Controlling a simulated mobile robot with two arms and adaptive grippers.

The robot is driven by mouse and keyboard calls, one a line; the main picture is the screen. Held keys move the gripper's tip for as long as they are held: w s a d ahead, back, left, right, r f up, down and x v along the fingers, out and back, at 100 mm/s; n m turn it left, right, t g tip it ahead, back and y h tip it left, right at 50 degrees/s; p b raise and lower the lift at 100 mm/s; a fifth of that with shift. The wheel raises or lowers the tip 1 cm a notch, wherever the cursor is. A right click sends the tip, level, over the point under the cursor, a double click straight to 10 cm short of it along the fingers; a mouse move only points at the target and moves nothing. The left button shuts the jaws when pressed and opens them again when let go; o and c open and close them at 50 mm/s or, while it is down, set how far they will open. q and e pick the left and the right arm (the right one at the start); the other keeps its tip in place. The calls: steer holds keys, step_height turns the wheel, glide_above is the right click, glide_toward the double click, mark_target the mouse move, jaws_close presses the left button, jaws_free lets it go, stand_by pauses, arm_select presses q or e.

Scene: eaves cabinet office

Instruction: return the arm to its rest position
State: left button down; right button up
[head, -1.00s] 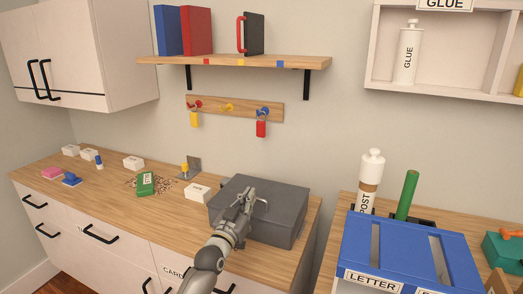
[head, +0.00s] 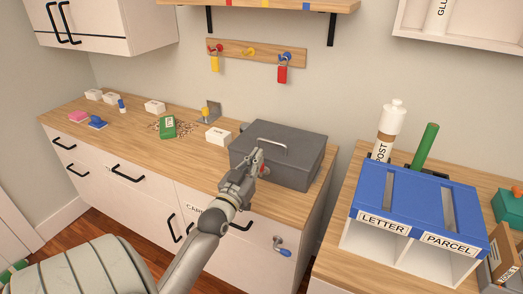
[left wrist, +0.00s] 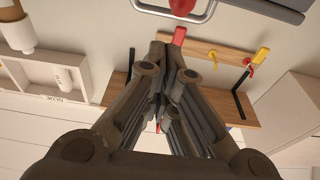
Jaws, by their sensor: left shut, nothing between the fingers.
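My left gripper (head: 257,160) is at the front left of the dark grey metal box (head: 292,157) on the wooden counter. Its fingers are shut with nothing between them. In the left wrist view the closed fingers (left wrist: 166,55) point toward the wall. Whether the gripper touches the box cannot be told. A small red part (head: 264,170) shows beside the fingers at the box front. My left arm reaches up from the bottom of the head view. My right gripper is not in view.
A key with a blue head (head: 283,251) sticks out of the cabinet front. The blue letter and parcel sorter (head: 420,205) stands at right. White labelled blocks and a green packet (head: 167,127) lie on the counter.

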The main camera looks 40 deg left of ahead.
arm_select(q)
steer(key=shift+s+d+f, duration=0.15)
steer(key=shift+s+f, duration=0.1)
steer(key=shift+s, duration=0.2)
